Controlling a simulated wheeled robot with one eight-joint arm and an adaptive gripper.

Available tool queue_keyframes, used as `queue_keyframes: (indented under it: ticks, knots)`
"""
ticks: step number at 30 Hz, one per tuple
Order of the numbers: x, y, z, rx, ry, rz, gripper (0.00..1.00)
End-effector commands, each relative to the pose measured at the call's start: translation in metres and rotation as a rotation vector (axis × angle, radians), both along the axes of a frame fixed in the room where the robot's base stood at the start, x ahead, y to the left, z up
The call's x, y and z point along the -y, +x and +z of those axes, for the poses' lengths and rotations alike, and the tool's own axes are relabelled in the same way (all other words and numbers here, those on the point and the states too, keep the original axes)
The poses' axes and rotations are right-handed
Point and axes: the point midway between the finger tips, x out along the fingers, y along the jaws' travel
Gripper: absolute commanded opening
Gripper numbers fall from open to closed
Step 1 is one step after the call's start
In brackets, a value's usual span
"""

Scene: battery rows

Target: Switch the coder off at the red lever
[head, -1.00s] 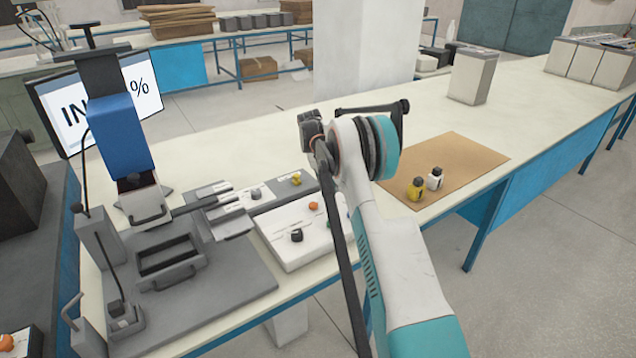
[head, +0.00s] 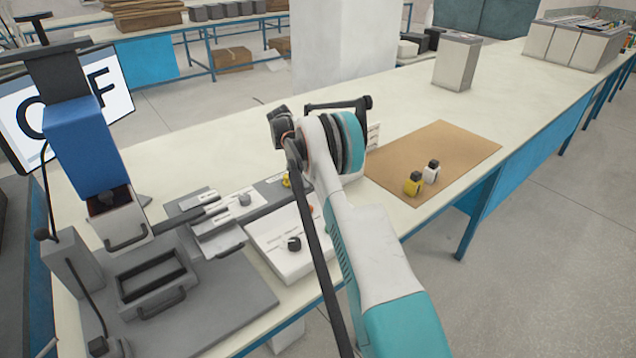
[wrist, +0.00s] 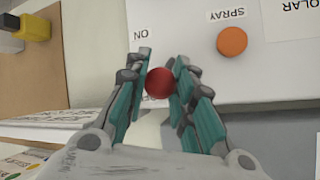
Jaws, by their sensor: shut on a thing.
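The red lever's round knob (wrist: 160,81) shows in the wrist view between the two teal fingers of my gripper (wrist: 160,66), which is shut on it. An "ON" label lies above the knob on the white panel (wrist: 200,75). Another label beneath it is mostly covered. In the head view my arm hides the lever and the gripper's fingers. The coder's control box (head: 285,262) stands on the bench, partly behind my arm. The monitor (head: 118,85) shows large letters, an O and an F, with the middle hidden by the blue press head (head: 85,145).
An orange button (wrist: 232,40) marked SPRAY sits near the gripper. A grey fixture (head: 160,280) stands left of the control box. The bench behind is mostly clear.

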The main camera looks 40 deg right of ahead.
Motion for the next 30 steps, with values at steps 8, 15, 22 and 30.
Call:
queue_keyframes:
  ticks: [8,15,22,30]
  knots:
    - [0.000,0.001,0.000,0.004,-0.001,0.002,0.36]
    - [0.000,0.001,0.000,0.003,0.000,0.001,0.46]
    - [-0.001,0.003,0.004,0.003,0.000,0.001,0.46]
    - [-0.012,0.025,0.040,0.003,0.001,0.002,0.46]
